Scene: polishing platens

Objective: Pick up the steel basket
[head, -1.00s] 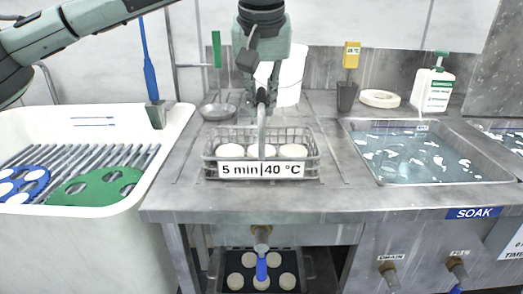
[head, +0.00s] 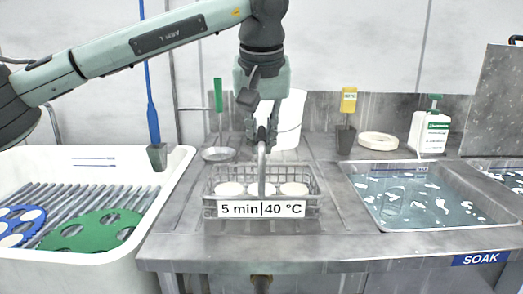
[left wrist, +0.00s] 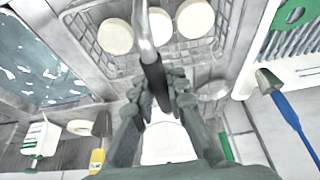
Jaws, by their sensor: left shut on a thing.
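The steel basket (head: 214,190) is a wire basket with round pale discs in it and a front label reading "5 min|40 °C". It is upright on or just above the steel bench; I cannot tell if there is a gap beneath it. Its upright handle (head: 262,165) rises at the middle. My left gripper (head: 264,132) is above the basket and shut on the top of the handle. The left wrist view also shows the handle (left wrist: 147,35) running into the fingers (left wrist: 158,92), with basket mesh and discs beyond.
A water-filled soak tank (head: 420,200) is sunk in the bench at right. A white sink (head: 170,195) with a rack and blue and green carriers (head: 95,232) is at left. A metal pan (head: 218,155), white bucket (head: 290,118), white ring (head: 378,141) and bottle (head: 430,130) stand behind.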

